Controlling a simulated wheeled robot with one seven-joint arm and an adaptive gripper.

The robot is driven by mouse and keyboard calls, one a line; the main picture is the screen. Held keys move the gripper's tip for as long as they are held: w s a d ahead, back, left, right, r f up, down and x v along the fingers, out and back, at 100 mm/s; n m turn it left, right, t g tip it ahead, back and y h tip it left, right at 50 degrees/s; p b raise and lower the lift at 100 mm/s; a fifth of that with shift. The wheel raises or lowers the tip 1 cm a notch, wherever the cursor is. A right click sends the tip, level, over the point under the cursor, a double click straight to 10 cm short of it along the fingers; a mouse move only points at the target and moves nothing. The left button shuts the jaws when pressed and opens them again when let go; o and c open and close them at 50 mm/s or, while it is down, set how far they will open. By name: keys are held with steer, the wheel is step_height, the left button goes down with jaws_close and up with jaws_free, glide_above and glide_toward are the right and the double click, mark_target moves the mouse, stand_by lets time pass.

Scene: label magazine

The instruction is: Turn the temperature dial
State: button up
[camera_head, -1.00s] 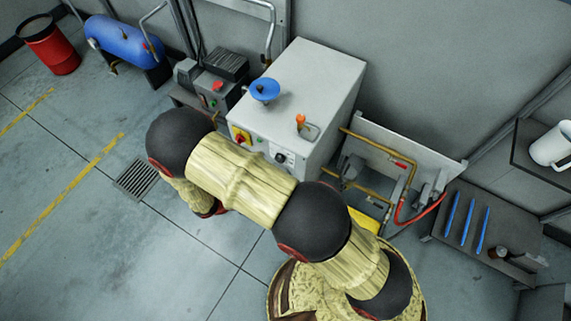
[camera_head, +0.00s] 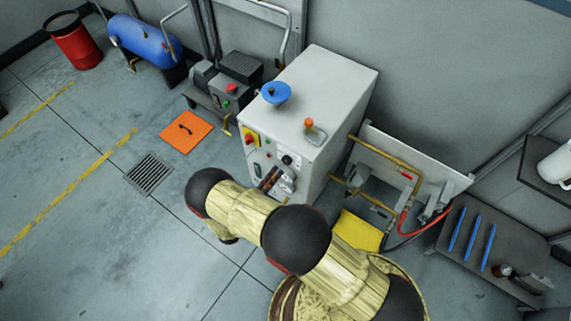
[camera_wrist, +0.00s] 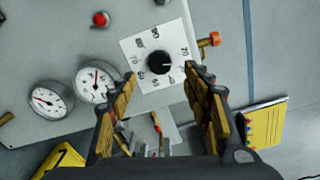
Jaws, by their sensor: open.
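The temperature dial (camera_wrist: 159,63) is a black round knob on a white numbered plate (camera_wrist: 145,45) on the panel of the grey cabinet (camera_head: 320,90). The dial also shows small in the head view (camera_head: 287,160). My gripper (camera_wrist: 162,74) is open, with its fingers pointing at the panel. In the wrist view the dial appears between and slightly beyond the fingertips. I cannot tell how much depth is left between the tips and the panel. No finger visibly touches the dial.
Two round gauges (camera_wrist: 95,82) and a red button (camera_wrist: 101,19) sit near the dial. An orange floor plate (camera_head: 187,131) lies left. Floor at left is mostly clear.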

mark_target(285, 163)
steer(key=b+x, duration=0.1)
steer(key=x, duration=0.6)
steer(key=shift+w+d, duration=0.15)
steer(key=shift+w, duration=0.05)
steer(key=shift+c, duration=0.2)
steer(key=c, duration=1.1)
